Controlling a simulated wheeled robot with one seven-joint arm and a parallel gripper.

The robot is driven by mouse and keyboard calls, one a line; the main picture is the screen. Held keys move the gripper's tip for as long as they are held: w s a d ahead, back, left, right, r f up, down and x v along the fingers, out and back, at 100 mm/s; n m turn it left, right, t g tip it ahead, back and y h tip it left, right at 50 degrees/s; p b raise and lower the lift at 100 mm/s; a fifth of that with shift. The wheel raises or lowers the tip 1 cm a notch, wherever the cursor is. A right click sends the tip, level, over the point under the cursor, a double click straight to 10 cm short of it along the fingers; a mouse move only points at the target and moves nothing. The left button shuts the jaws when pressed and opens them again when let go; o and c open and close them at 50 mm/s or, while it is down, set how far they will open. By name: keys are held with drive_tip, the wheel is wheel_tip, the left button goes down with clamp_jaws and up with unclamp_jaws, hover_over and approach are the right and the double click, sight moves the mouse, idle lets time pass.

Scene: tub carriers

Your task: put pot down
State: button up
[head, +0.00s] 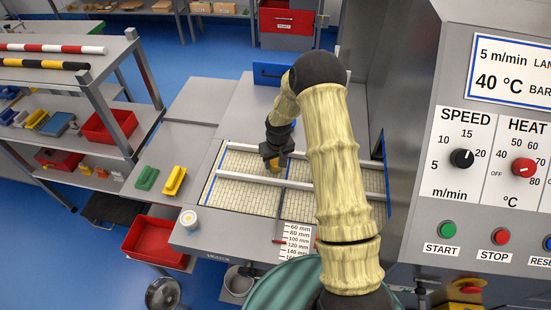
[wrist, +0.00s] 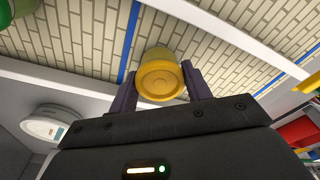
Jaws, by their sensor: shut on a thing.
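My gripper (head: 272,158) is over the tan slatted belt (head: 240,185), near its white guide rail. In the wrist view my gripper (wrist: 160,88) is shut on a small round yellow pot (wrist: 160,75), with one dark finger on each side. The yellow pot also shows as a small patch below my fingers in the head view (head: 274,164). The belt (wrist: 65,45) lies behind the pot in the wrist view, with a blue line beside it. I cannot tell whether the pot touches the belt.
A white round container (head: 188,219) stands at the table's front left. A control panel (head: 490,150) stands at right, a red bin (head: 154,240) lower left. Much of the belt is bare.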

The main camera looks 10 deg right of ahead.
drive_tip(key=shift+f, duration=0.15)
drive_tip(key=o, duration=1)
drive_tip(key=r+b, duration=0.1)
drive_tip(key=r, duration=0.3)
drive_tip(key=s+r+b, duration=0.1)
drive_tip(key=r+b, duration=0.1)
drive_tip(key=r, duration=0.2)
drive_tip(key=r+b, duration=0.1)
drive_tip(key=r, duration=0.3)
drive_tip(key=shift+s+d+r+b, duration=0.1)
drive_tip(key=shift+s+d+b, duration=0.05)
drive_tip(key=shift+s+b, duration=0.15)
